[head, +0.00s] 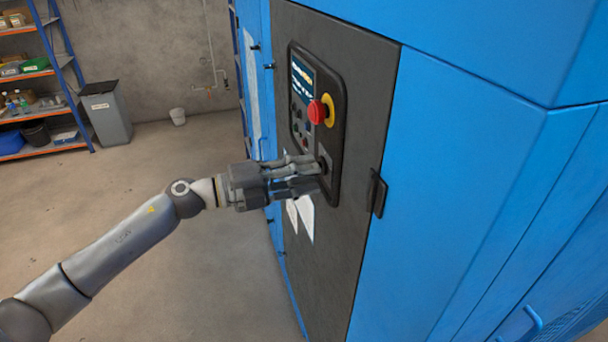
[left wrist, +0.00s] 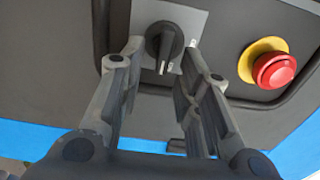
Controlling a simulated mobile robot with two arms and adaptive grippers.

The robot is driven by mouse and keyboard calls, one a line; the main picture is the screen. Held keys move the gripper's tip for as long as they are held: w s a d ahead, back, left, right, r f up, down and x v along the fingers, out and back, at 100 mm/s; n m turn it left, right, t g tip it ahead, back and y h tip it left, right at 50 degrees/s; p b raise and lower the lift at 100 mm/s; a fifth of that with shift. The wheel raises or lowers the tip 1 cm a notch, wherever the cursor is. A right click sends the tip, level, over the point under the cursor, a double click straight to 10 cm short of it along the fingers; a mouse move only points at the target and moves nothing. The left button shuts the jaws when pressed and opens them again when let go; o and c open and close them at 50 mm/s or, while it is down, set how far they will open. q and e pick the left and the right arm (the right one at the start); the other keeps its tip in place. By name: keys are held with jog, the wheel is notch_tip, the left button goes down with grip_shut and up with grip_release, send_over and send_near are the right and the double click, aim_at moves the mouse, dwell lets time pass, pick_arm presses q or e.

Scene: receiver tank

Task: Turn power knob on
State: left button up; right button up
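The power knob (left wrist: 164,43) is a black rotary knob on a grey plate, seen in the left wrist view at the top centre. In the head view the knob (head: 323,165) is at the lower end of the dark control panel (head: 336,128), partly hidden by my fingers. My left gripper (left wrist: 166,62) has its fingers apart, one on each side of the knob. In the head view the left gripper (head: 316,172) reaches the panel from the left. I cannot tell whether the fingers touch the knob. My right gripper does not show.
A red emergency button (head: 317,112) on a yellow collar sits above the knob on the panel. A black door handle (head: 377,193) sticks out at the right of the dark door. The blue cabinet (head: 470,170) fills the right side.

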pick_arm(q)
jog(key=v, duration=1.2)
